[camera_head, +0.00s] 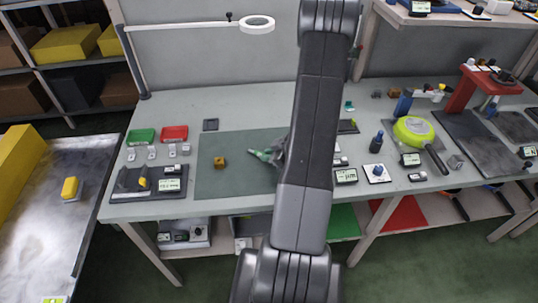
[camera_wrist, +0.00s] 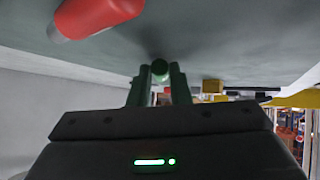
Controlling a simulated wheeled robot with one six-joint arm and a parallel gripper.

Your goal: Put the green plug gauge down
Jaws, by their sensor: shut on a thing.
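The green plug gauge (camera_wrist: 160,70) shows end-on in the wrist view, between the two fingers of my gripper (camera_wrist: 159,88). My gripper is shut on it. In the head view the green plug gauge (camera_head: 263,154) pokes out to the left of my arm, over the dark green mat (camera_head: 230,179). My gripper is mostly hidden behind the arm there. In the wrist view the gauge is close to the grey-green surface; I cannot tell whether it touches.
A red rounded thing (camera_wrist: 97,14) lies near the gripper in the wrist view. A brass-coloured cube (camera_head: 220,161) sits on the mat's left part. Green and red trays (camera_head: 174,133) stand at the back left. The mat's front left is clear.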

